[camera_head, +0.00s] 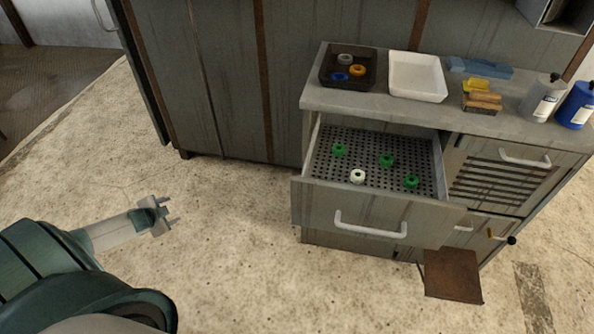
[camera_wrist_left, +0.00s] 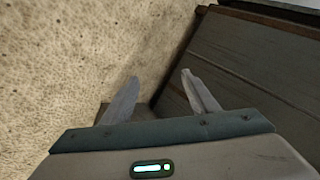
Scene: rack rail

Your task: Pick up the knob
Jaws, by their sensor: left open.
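Several round knob-like pieces are in view, and I cannot tell which one is the knob. In the open drawer (camera_head: 372,213) sit a white one (camera_head: 357,176) and three green ones (camera_head: 339,150), (camera_head: 386,160), (camera_head: 411,182), apart on a perforated dark floor. A black tray (camera_head: 327,82) on the countertop holds grey (camera_head: 345,59), orange (camera_head: 357,70) and blue (camera_head: 339,76) ones. My left gripper (camera_head: 170,209) is open and empty over the floor, well left of the drawer. In the left wrist view its fingers (camera_wrist_left: 161,78) are spread, with nothing between them. My right gripper is not in view.
The countertop (camera_head: 385,105) also holds a white tray (camera_head: 442,97), a yellow item (camera_head: 476,85), a brown brush-like item (camera_head: 482,103) and white (camera_head: 543,100) and blue (camera_head: 578,106) bottles. A brown panel (camera_head: 452,276) juts out low at right. Floor between gripper and drawer is clear.

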